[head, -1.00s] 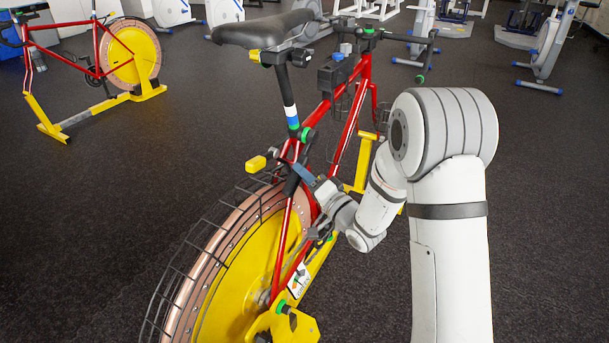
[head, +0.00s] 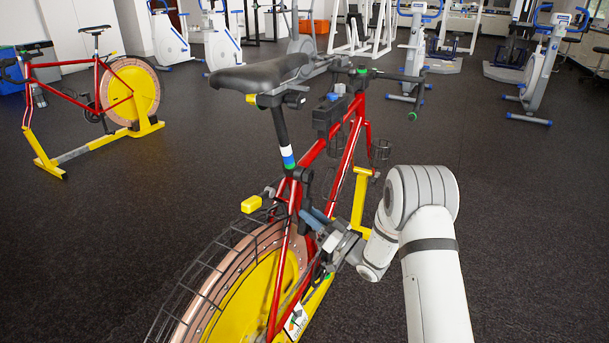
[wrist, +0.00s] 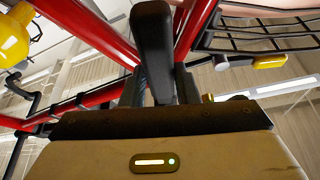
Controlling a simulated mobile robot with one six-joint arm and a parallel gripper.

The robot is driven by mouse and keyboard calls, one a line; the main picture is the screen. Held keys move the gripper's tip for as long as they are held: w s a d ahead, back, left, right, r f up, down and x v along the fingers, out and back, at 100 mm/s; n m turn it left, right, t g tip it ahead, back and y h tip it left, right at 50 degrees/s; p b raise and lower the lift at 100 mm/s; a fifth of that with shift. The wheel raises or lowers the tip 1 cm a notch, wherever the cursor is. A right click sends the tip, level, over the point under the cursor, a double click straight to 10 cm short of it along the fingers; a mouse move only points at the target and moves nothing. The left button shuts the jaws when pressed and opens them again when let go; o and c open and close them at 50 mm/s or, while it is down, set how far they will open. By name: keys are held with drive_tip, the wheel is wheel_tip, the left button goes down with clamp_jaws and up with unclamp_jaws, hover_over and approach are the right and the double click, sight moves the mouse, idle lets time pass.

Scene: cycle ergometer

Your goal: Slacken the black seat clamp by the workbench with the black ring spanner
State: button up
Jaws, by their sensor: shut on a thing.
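The near red exercise bike has a black clamp (head: 303,175) beside the green band low on its seat post. My gripper (head: 318,222) is low to the right of this clamp, close against the red frame and apart from the clamp. In the wrist view my gripper (wrist: 157,92) is shut on a black bar, the ring spanner (wrist: 152,45), which points away from the jaws between red tubes.
The saddle (head: 262,74) overhangs the clamp. A wire guard (head: 205,285) covers the yellow rear wheel. A yellow block (head: 251,204) sticks out at left. A second red bike (head: 98,75) stands at far left.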

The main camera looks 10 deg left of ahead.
drive_tip(key=shift+s, duration=0.1)
clamp_jaws()
drive_tip(key=shift+r, duration=0.1)
drive_tip(key=shift+s+a+r+m+p, duration=0.1)
drive_tip(key=shift+s+a+m+p, duration=0.15)
drive_tip(key=shift+m, duration=0.25)
drive_tip(key=shift+d+b, duration=0.1)
drive_tip(key=shift+b, duration=0.2)
drive_tip(key=shift+s+d+b, duration=0.25)
drive_tip(key=shift+d+b, duration=0.25)
drive_tip(key=shift+d, duration=0.1)
idle(1.0)
drive_tip(key=shift+d, duration=0.15)
drive_tip(key=shift+s+d, duration=0.35)
drive_tip(key=shift+d, duration=0.35)
drive_tip(key=shift+d, duration=0.15)
drive_tip(key=shift+s+d+b, duration=0.2)
drive_tip(key=shift+s+d, duration=0.1)
drive_tip(key=shift+d, duration=0.45)
drive_tip(key=shift+s+d+b, duration=0.2)
drive_tip(key=shift+s+d, duration=0.05)
drive_tip(key=shift+d, duration=0.5)
drive_tip(key=shift+s+d+b, duration=0.2)
drive_tip(key=shift+s+d, duration=0.1)
drive_tip(key=shift+d, duration=0.45)
